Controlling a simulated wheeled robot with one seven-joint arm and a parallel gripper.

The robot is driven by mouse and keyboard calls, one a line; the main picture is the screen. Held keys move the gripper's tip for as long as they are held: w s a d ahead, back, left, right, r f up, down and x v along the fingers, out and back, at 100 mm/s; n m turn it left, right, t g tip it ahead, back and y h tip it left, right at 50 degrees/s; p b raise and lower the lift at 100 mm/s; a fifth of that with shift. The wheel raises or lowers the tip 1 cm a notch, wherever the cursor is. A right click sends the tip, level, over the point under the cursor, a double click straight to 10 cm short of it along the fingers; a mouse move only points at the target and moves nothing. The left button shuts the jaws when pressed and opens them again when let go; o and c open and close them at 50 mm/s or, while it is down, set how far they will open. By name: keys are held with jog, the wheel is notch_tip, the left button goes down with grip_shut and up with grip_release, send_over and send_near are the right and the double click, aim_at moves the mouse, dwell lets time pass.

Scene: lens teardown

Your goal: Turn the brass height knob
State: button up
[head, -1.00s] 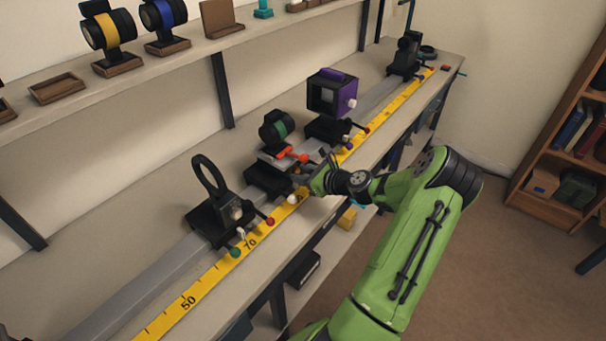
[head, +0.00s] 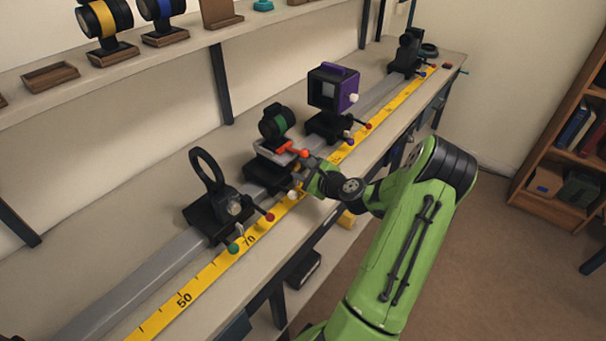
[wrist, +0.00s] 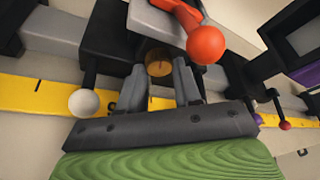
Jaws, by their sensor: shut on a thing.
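The brass height knob (wrist: 158,60) shows in the wrist view as a short round piece on the front of a black carrier (wrist: 112,45). My gripper (wrist: 159,76) is shut on the knob, with one grey finger on either side. In the head view my gripper (head: 303,172) reaches the carrier from the right, and the knob cannot be made out there. A black lens with a green band (head: 277,122) stands on the carrier's light platform. An orange lever with a round ball end (wrist: 205,44) sits just above my right finger in the wrist view.
A white-ended handle (wrist: 84,102) sticks out left of my fingers. A ring holder (head: 207,172) and a purple-sided box (head: 333,90) stand on neighbouring carriers along the grey rail (head: 130,285). The yellow scale (head: 185,297) runs in front. A shelf (head: 120,65) hangs behind.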

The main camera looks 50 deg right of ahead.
jog(key=shift+a+f+n+h+b, duration=0.1)
jog(key=shift+n+h+b, duration=0.4)
jog(key=shift+n+b, duration=0.4)
jog(key=o, duration=1)
jog(key=shift+o, duration=0.2)
jog(key=shift+t, duration=0.3)
jog(key=shift+r, duration=0.25)
